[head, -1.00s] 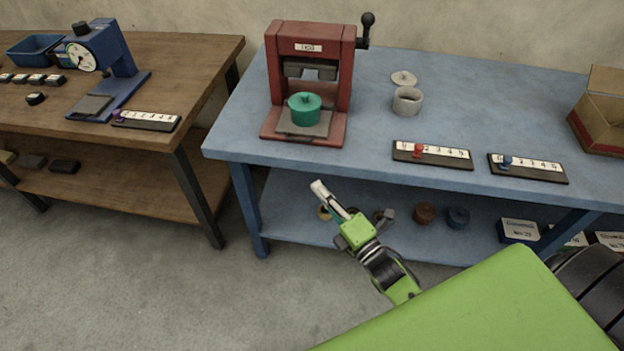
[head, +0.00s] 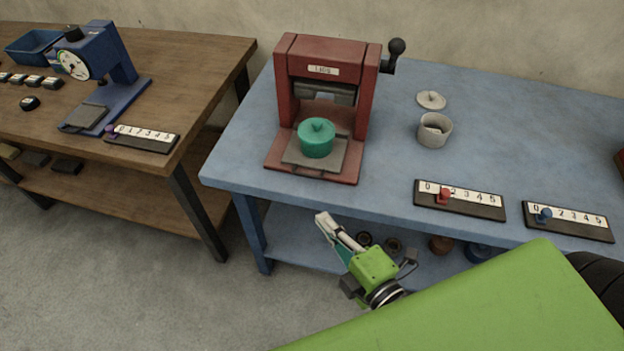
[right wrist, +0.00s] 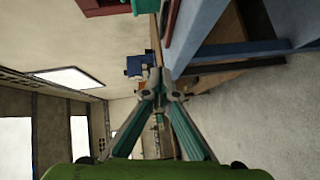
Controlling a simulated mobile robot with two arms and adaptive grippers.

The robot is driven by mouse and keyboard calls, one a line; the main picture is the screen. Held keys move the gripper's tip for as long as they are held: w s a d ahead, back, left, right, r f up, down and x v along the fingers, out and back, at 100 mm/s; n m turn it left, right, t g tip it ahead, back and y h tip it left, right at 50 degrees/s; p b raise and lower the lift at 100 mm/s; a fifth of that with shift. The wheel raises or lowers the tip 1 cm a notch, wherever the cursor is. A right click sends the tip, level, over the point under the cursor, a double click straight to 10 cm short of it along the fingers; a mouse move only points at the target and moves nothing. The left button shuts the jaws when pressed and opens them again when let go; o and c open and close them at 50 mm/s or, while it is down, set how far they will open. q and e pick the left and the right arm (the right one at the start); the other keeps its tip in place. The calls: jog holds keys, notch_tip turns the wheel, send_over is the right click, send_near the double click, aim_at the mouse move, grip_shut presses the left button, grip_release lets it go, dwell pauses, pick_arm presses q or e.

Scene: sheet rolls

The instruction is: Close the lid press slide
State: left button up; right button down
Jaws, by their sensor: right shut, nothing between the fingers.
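The red lid press (head: 325,105) stands on the blue table, with a crank and black knob (head: 396,47) at its upper right. The plate appears to stick out toward the front, with the pot in front of the raised press head (head: 323,92). My right gripper (head: 322,216) is shut and empty, in front of and below the table's front edge, apart from the press. Its closed fingers also show in the right wrist view (right wrist: 160,78). My left gripper is out of view.
A pale open jar (head: 434,131) and its lid (head: 431,100) lie right of the press. Two number strips with red (head: 444,195) and blue (head: 544,214) markers lie near the front edge. A wooden table (head: 205,75) with a blue gauge press (head: 105,70) stands left.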

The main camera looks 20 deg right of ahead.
aim_at(314, 156)
jog(key=x, duration=0.3)
jog(key=d+p+x, duration=0.1)
jog(key=x, duration=0.6)
jog(key=shift+w+d, duration=0.25)
jog(key=shift+d, duration=0.1)
jog(key=shift+w+d+f, duration=0.25)
jog(key=shift+w+d, duration=0.15)
jog(key=shift+w, duration=0.1)
jog(key=w+d, duration=0.1)
jog(key=w, duration=0.1)
jog(key=w+d, duration=0.3)
jog(key=w, duration=0.1)
jog(key=shift+w+d, duration=0.3)
jog(key=shift+w, duration=0.1)
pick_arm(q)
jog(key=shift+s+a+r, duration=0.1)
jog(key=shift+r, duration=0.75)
pick_arm(e)
jog(key=shift+s, duration=0.1)
pick_arm(q)
jog(key=shift+p, duration=0.35)
